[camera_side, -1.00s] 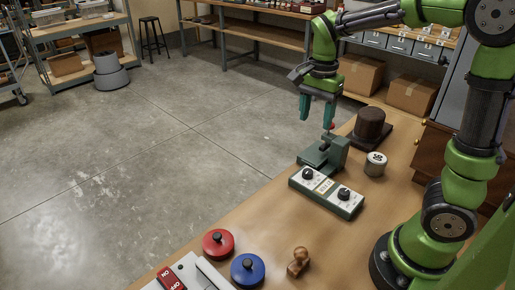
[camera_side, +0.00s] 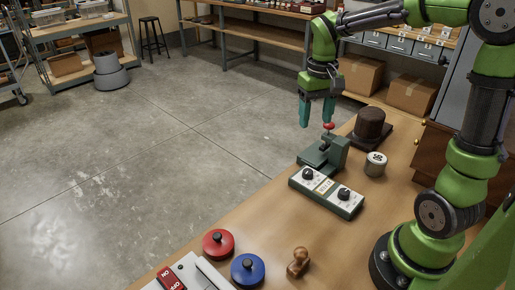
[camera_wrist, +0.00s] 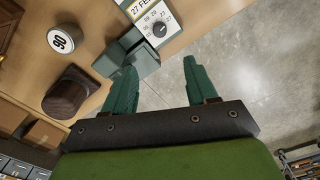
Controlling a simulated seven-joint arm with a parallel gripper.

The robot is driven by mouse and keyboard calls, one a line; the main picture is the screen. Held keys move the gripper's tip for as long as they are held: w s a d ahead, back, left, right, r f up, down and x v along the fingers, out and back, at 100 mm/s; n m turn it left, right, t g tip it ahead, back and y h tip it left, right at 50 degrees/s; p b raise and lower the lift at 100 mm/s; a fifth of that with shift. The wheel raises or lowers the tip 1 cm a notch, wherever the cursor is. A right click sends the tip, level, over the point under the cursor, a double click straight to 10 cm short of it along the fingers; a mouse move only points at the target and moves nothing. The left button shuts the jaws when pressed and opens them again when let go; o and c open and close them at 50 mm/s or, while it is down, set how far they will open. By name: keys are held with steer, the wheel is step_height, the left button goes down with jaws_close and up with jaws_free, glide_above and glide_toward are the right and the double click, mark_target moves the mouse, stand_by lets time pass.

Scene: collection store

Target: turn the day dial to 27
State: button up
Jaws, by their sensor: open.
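A green date stamper (camera_side: 349,207) stands on the wooden table, with a white panel, two black dials and a date window. The date window (camera_wrist: 139,9) shows 27 and part of a month. My gripper (camera_side: 316,118) is open and empty, above and behind the stamper; its fingers are apart in the wrist view (camera_wrist: 158,75). It is clear of the dial.
A red-knobbed press (camera_side: 329,127) rises at the stamper's back, close to my fingers. A numbered round tin (camera_side: 376,164) and a brown hat-shaped object (camera_side: 369,126) stand to the right. Red (camera_side: 218,243) and blue (camera_side: 248,269) round pieces and a wooden stamp (camera_side: 299,262) lie in front.

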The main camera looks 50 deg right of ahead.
mark_target(308, 171)
step_height(308, 171, down, 17)
steer(key=shift+r, duration=0.1)
stand_by(0.4)
steer(key=shift+c, duration=0.4)
